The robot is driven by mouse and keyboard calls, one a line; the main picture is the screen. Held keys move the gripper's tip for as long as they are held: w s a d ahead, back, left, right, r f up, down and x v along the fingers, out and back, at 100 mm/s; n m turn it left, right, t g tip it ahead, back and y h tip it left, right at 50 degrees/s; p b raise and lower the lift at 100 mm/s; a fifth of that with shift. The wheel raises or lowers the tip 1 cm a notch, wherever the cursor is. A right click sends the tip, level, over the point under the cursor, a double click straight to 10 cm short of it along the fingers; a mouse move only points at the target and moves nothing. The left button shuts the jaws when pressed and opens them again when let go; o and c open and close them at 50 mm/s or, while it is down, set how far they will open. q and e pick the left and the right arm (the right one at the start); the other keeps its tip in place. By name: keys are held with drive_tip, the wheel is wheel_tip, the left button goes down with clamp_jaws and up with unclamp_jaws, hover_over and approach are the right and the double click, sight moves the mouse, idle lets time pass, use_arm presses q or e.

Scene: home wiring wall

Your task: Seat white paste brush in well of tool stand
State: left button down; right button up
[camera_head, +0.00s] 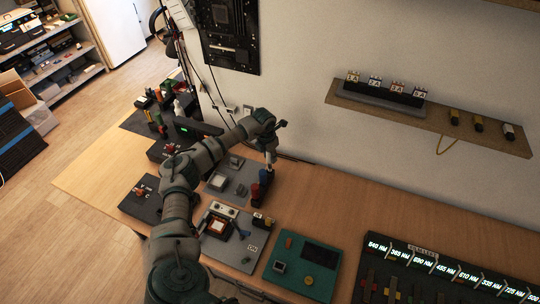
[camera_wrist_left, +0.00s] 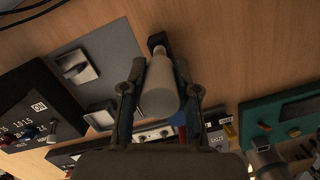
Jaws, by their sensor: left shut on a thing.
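My left gripper (camera_head: 270,150) is above the bench, pointing down, shut on a pale, bottle-shaped piece that I take for the white paste brush (camera_head: 271,157). In the left wrist view the brush (camera_wrist_left: 160,92) stands between the two fingers (camera_wrist_left: 160,98), its wide end towards the camera and its narrow end away. A small black block (camera_wrist_left: 157,40) shows beyond the narrow end; I cannot tell whether they touch or whether this is the tool stand. Red and dark blue upright pieces (camera_head: 265,177) stand just below the gripper in the head view. My right gripper is not in view.
A grey plate (camera_head: 217,182) with switches lies left of the gripper. A teal board (camera_head: 301,268) and a black lit panel (camera_head: 440,270) lie to the right. A wall shelf (camera_head: 440,120) holds small labelled parts. Bare bench lies right of the gripper.

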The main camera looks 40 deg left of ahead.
sight(270, 167)
use_arm(q)
drive_tip(key=shift+f+b, duration=1.2)
drive_tip(key=shift+f, duration=1.25)
drive_tip(key=c, duration=0.8)
unclamp_jaws()
drive_tip(key=r, duration=0.4)
drive_tip(key=s+r, duration=0.1)
drive_tip(key=r, duration=0.6)
drive_tip(key=shift+s+a+r, duration=0.15)
drive_tip(key=shift+s+r, duration=0.25)
